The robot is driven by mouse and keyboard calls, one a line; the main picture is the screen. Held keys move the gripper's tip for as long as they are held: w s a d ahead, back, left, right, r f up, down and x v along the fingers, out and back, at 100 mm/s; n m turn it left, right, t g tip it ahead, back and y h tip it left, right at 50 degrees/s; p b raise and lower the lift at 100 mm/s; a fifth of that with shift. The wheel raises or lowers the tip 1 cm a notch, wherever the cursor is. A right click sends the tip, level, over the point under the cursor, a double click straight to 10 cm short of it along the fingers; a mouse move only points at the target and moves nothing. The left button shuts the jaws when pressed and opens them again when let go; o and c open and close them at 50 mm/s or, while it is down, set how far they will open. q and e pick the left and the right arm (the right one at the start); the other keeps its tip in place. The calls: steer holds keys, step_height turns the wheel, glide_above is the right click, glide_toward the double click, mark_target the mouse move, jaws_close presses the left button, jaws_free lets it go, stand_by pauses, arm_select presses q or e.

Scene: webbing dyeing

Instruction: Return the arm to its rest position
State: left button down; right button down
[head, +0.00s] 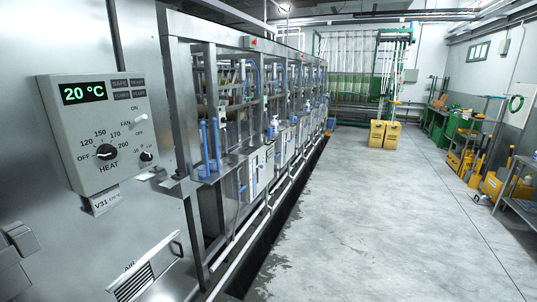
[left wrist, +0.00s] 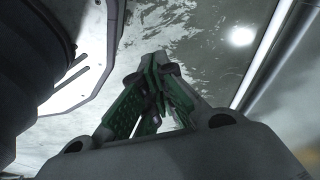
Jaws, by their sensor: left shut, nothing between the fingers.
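My left gripper (left wrist: 152,68) shows in the left wrist view, its green-padded fingers drawn together at the tips with nothing between them. Beyond it is bare grey floor (left wrist: 195,35), and it touches nothing that I can see. Neither of my arms shows in the head view. My right gripper is in neither view. In the head view the grey control panel (head: 101,134) on the left reads 20 °C. It carries a HEAT knob, a FAN switch and a smaller knob.
A steel machine cabinet (head: 60,245) stands close on the left. A row of framed machines (head: 262,110) runs into the distance. Yellow containers (head: 383,134) stand at the back. A metal table (head: 522,207) is at the right edge. The concrete floor (head: 375,225) in the middle is clear.

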arm_select(q)
steer(key=s+f+g, duration=0.1)
steer(key=s, duration=1.3)
steer(key=shift+s+d+f+g, duration=0.3)
steer(key=shift+s+f+g, duration=0.05)
steer(key=shift+f+g, duration=0.05)
